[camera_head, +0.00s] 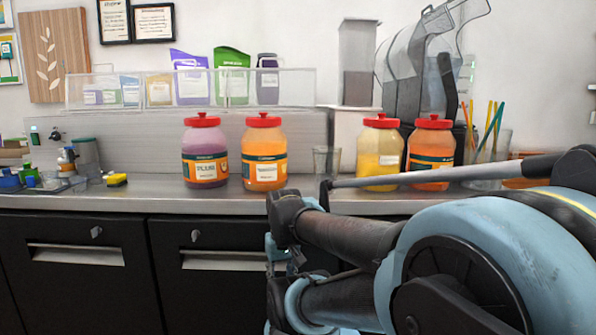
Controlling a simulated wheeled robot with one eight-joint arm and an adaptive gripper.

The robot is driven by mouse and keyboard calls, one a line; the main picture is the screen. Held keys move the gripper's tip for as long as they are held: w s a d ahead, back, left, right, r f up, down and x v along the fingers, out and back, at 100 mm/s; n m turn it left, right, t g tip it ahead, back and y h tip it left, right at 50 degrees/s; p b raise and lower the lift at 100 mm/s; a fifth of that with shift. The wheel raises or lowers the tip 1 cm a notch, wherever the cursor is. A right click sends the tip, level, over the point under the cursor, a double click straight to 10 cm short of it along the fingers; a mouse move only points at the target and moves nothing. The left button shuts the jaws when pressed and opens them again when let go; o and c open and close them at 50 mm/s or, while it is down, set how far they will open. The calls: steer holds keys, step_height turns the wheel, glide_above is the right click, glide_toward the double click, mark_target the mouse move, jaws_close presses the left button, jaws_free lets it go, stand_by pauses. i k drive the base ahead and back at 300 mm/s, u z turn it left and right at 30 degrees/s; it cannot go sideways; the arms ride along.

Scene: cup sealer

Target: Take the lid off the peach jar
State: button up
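Several jars with red lids stand upright on the counter, and all the lids are on. One is a purple jar whose label appears to read plum (205,152). Beside it stands an orange jar (264,152). The labels on the two orange jars are too small to read, so I cannot tell which is peach. My arm links fill the lower right, but I cannot make out my gripper's fingers.
A clear glass (327,161) stands between the jar pairs. A grey counter (140,194) runs across, with a yellow sponge (117,180) and small bottles at left. Tall clear dispensers (357,65) and a cup of straws (490,143) stand at right. The counter left of the plum jar has free room.

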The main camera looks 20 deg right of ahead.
mark_target(432, 123)
steer(key=u, duration=1.95)
steer(key=k, duration=1.35)
steer(key=z, duration=1.55)
